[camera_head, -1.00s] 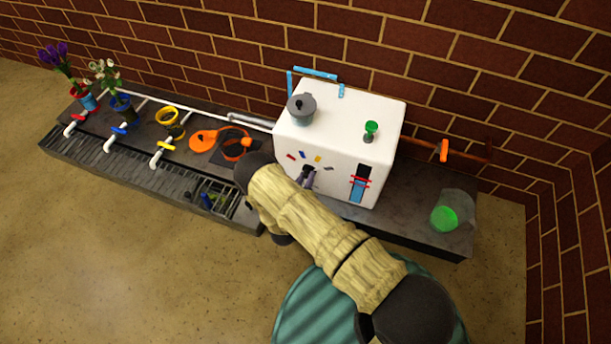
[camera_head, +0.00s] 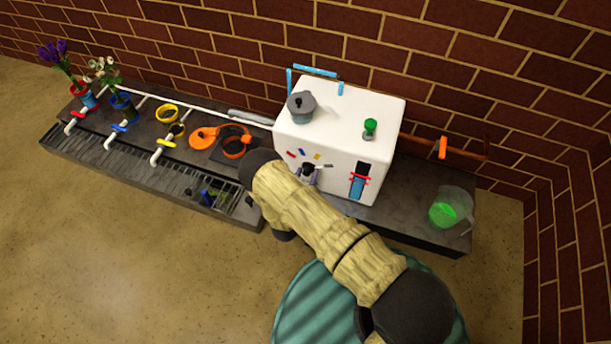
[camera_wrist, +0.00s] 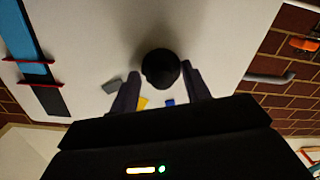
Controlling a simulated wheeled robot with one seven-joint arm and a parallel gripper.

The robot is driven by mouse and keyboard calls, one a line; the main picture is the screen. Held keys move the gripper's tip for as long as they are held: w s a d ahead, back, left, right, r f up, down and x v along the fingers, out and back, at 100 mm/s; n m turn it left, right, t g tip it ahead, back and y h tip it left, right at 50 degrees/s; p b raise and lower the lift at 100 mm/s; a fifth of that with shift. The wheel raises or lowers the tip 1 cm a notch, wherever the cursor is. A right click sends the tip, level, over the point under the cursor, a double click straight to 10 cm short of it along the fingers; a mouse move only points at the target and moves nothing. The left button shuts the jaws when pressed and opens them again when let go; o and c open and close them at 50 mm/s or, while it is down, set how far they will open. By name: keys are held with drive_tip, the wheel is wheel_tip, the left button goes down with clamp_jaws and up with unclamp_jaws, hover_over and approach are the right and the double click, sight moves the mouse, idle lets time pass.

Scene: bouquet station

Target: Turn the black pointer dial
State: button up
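The black pointer dial (camera_head: 308,169) is on the front face of the white box (camera_head: 352,103), amid small coloured marks. In the wrist view the dial (camera_wrist: 160,69) is a dark round knob between the two fingertips of my gripper (camera_wrist: 162,73). A narrow gap seems to show on each side, so my gripper looks open around the dial; contact is not clear. In the head view my gripper (camera_head: 305,177) is at the box front, partly hidden by my arm. Yellow, blue and grey marks show near the dial in the wrist view. The pointer's direction is unclear.
A blue gauge with red bands (camera_head: 358,182) is right of the dial. A grey lidded pot (camera_head: 301,107) and a green knob (camera_head: 370,127) are on top of the box. A glass with green contents (camera_head: 446,211) stands right. Coloured taps and flower pots line the left bench.

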drive_tip(key=shift+s+a, duration=0.15)
drive_tip(key=p+v, duration=0.3)
drive_tip(key=v, duration=0.8)
drive_tip(key=shift+s+p, duration=0.3)
drive_tip(key=shift+s, duration=0.1)
drive_tip(key=shift+a, duration=0.1)
